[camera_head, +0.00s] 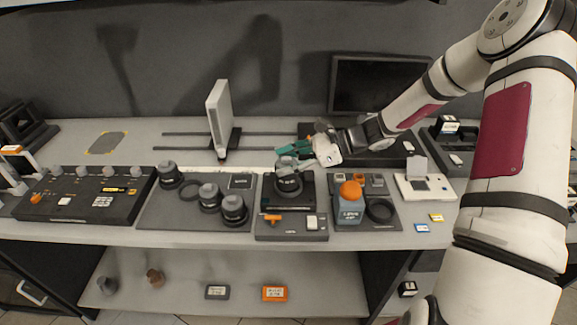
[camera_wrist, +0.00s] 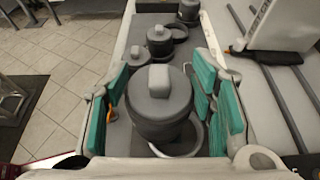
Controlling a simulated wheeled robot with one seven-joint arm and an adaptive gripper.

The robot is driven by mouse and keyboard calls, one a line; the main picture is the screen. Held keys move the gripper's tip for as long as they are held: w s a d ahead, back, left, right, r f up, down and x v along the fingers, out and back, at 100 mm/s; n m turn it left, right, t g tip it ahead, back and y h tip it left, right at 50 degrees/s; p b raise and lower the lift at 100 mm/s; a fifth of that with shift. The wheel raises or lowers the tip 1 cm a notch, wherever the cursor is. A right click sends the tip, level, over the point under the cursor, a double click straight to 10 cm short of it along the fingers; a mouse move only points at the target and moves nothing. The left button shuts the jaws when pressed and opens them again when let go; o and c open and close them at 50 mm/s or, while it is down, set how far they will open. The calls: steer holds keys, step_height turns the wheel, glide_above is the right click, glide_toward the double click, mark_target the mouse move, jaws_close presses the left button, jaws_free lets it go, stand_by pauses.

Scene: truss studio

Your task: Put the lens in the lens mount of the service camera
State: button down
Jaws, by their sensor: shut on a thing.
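My gripper (camera_head: 293,153) reaches in from the right, over the service camera (camera_head: 290,221) at the middle of the bench. In the wrist view, its teal fingers (camera_wrist: 162,98) stand on both sides of a dark lens (camera_wrist: 160,118) with a grey cap. The gripper is shut on this lens. In the head view, the lens (camera_head: 288,184) is upright at the dark round mount of the service camera. A dark ring (camera_wrist: 190,138) shows beneath and beside it in the wrist view. Whether the lens is fully seated cannot be told.
Several other lenses (camera_head: 209,197) stand on a grey mat (camera_head: 155,214) to the left. A blue-grey bottle with an orange top (camera_head: 349,201) stands close on the right. A white upright panel (camera_head: 219,115) and a monitor (camera_head: 375,88) are behind.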

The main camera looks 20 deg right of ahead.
steer(key=shift+w+d, duration=0.25)
steer(key=shift+w, duration=0.25)
steer(key=shift+w+d, duration=0.25)
steer(key=shift+w, duration=0.2)
steer(key=shift+w+d+f, duration=0.1)
steer(key=shift+f, duration=0.25)
steer(key=shift+f+p, duration=0.3)
steer(key=shift+f, duration=1.15)
steer(key=shift+f, duration=0.1)
steer(key=c, duration=0.7)
jaws_free()
